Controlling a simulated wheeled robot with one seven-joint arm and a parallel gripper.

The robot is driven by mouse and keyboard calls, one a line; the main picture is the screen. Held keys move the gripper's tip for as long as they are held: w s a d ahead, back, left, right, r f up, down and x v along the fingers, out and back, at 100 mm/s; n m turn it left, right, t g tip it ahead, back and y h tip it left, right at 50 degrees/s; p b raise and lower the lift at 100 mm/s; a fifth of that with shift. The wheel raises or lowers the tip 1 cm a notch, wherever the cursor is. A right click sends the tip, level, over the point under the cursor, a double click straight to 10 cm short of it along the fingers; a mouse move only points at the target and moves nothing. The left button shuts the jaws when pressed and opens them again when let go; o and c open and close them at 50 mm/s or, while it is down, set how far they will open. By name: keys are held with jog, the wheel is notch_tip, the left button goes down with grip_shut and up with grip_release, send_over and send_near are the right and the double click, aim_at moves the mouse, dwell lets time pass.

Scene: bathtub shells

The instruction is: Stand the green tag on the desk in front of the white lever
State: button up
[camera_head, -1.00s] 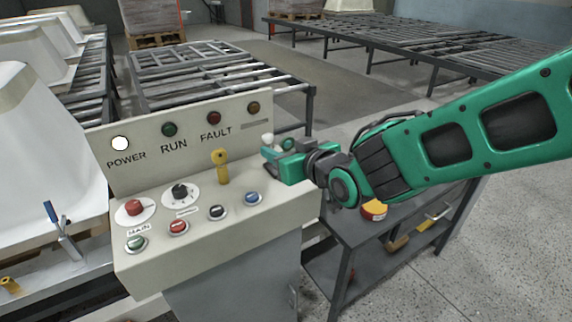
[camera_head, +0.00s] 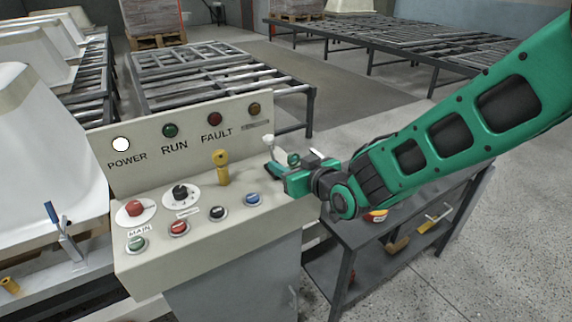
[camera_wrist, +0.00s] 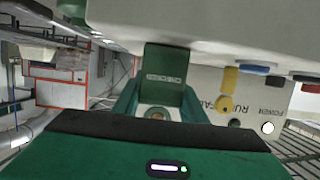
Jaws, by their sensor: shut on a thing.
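The green tag (camera_wrist: 165,68) is a flat plate with a small pale label, held between the fingers of my gripper (camera_wrist: 158,108) in the wrist view. Its far end reaches the pale desk surface; I cannot tell whether it touches. In the head view my gripper (camera_head: 278,174) is low over the right end of the desk (camera_head: 258,213), and the tag is not clearly told apart from the green fingers. The white lever (camera_head: 268,142) has a round white top and stands just behind the gripper, its lower part hidden.
A yellow lever (camera_head: 221,168) stands left of my gripper. A blue button (camera_head: 252,199), black button (camera_head: 217,212) and red button (camera_head: 179,227) line the desk front. The upright lamp panel (camera_head: 190,135) rises behind. A dark cart (camera_head: 345,235) stands to the right.

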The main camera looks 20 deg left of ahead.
jog(key=o, duration=1)
jog(key=v, duration=1.2)
jog(key=w+d+f+m+h, duration=0.15)
jog(key=w+d+h, duration=0.3)
jog(key=d, duration=0.65)
jog(key=s+d+f+m+g+h, duration=0.1)
jog(key=d+m+h, duration=0.2)
jog(key=d, duration=1)
jog(key=s+d+f+m+g+h, duration=0.2)
jog(key=d+m+h, duration=0.1)
jog(key=d, duration=1)
jog(key=s+d+m+g, duration=0.2)
jog(key=s+d, duration=0.3)
jog(key=s, duration=0.3)
jog(key=s+d+r+m+g, duration=0.1)
jog(key=s+d+m+g, duration=0.1)
jog(key=s+d, duration=0.3)
jog(key=s+d+m+g, duration=0.2)
jog(key=s+d+m, duration=0.2)
jog(key=s, duration=0.6)
jog(key=shift+s+d+r+m+h, duration=0.25)
jog(key=shift+s+d+m, duration=0.1)
jog(key=shift+d, duration=0.25)
